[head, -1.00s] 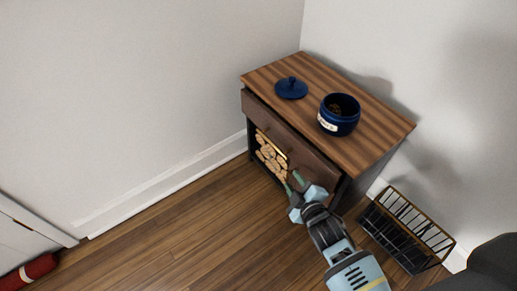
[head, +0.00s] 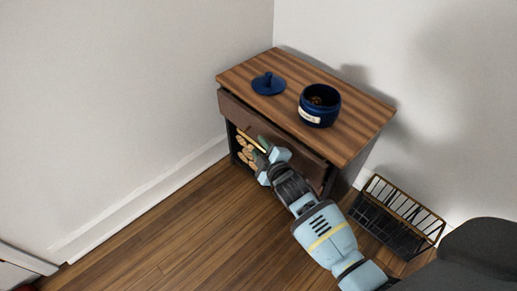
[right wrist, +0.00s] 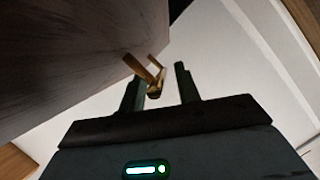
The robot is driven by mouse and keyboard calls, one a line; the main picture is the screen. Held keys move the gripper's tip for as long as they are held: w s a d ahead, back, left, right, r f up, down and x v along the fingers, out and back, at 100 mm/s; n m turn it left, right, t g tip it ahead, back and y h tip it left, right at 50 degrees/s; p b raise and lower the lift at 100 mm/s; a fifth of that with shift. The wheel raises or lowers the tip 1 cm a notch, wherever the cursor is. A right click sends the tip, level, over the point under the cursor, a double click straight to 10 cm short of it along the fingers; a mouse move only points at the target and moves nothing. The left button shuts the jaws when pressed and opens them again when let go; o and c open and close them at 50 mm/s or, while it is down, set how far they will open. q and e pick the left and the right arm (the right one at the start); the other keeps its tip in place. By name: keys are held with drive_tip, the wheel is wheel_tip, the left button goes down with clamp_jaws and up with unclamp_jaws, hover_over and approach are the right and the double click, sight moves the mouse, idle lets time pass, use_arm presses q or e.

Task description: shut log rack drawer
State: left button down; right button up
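The log rack is a wooden cabinet with a striped brown top (head: 350,115) and cut logs (head: 245,153) in the open bay below. Its dark brown drawer (head: 290,138) stands a little out from under the top. A thin brass handle (head: 251,141) runs along the drawer front and also shows in the right wrist view (right wrist: 146,72). My right gripper (head: 262,152) is at the drawer front near the handle. In the right wrist view its fingers (right wrist: 161,90) are apart, with the handle showing between and beyond them; contact cannot be told. My left gripper is not in view.
On the cabinet top stand a blue labelled jar (head: 320,105) and, apart from it, its blue lid (head: 268,84). A black wire basket (head: 395,215) is on the floor to the right. The wooden floor (head: 180,225) at left is clear; walls close the corner behind.

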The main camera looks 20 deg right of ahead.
sight(269, 139)
drive_tip(key=shift+w+f, duration=0.1)
drive_tip(key=shift+w, duration=0.4)
clamp_jaws()
drive_tip(key=shift+w+d, duration=0.2)
drive_tip(key=shift+d, duration=0.45)
drive_tip(key=shift+w+d, duration=0.25)
drive_tip(key=shift+d, duration=0.35)
drive_tip(key=shift+w+d, duration=0.2)
drive_tip(key=shift+d, duration=0.45)
unclamp_jaws()
